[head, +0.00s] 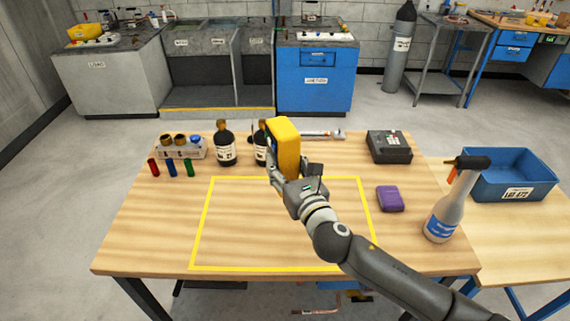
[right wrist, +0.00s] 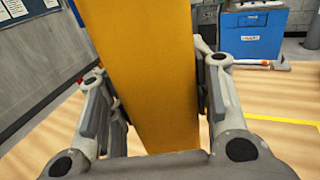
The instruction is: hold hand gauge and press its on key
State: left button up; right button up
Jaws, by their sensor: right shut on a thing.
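The hand gauge, a yellow block-shaped device (head: 286,146), is held upright above the table near the far edge of the yellow outline. My right gripper (head: 284,176) is shut on its lower part. In the right wrist view the yellow gauge (right wrist: 150,75) fills the space between the two fingers of my right gripper (right wrist: 158,100), with a pad against each side. Its face with the keys is turned away, so I cannot see the on key. My left gripper is not in view.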

pick_arm(q)
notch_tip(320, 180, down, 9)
jog(key=b, duration=0.9)
pick_arm(e)
jog(key=shift+f, duration=6.4)
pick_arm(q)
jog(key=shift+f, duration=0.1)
pick_arm(e)
jog(key=shift+s+f, duration=0.1)
jog(key=shift+f, duration=0.15)
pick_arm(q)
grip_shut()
